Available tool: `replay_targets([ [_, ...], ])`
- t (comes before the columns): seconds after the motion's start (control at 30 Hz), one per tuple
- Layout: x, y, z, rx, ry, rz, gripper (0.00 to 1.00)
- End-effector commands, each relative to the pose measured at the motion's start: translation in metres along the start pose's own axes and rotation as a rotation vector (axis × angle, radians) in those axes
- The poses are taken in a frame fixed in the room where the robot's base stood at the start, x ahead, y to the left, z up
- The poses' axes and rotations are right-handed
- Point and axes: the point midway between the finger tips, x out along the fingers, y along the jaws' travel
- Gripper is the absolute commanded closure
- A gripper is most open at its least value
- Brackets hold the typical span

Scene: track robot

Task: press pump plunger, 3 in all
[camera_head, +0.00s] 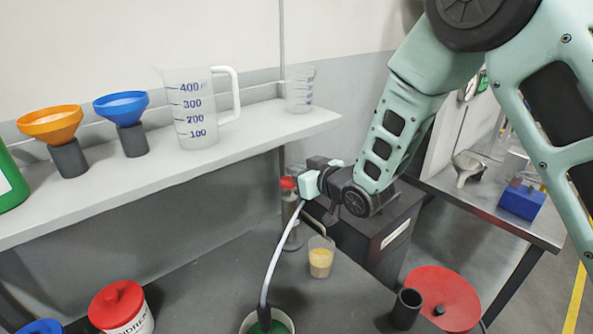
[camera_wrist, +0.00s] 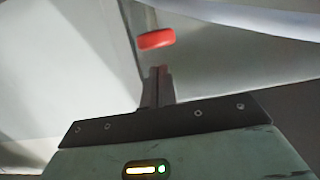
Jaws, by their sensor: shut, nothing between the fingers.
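The hand pump (camera_head: 291,232) stands upright below the shelf's right part, with a red plunger knob (camera_head: 287,183) on top. In the wrist view the red knob (camera_wrist: 156,39) shows just beyond the fingertips. My gripper (camera_head: 297,186) is right beside the knob, on its right side in the head view. In the wrist view my gripper (camera_wrist: 158,72) has its fingers together with nothing between them. A small gap shows between fingertips and knob there. My gripper and arm hide part of the pump's upper area in the head view.
A pale hose (camera_head: 270,255) runs from the pump to a white bucket (camera_head: 245,324) with green contents. A cup of yellow material (camera_head: 320,258) stands right of the pump. The shelf (camera_head: 240,145) holds jugs and funnels.

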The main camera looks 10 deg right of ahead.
Motion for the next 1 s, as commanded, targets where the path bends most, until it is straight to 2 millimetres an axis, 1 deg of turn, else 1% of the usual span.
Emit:
replay_targets([
  [0.2,0.003,-0.001,0.013,0.0,-0.001,-0.001,1.0],
  [0.67,0.004,0.0,0.017,0.0,0.001,-0.001,1.0],
  [1.0,0.011,-0.001,0.046,0.0,0.001,-0.002,1.0],
])
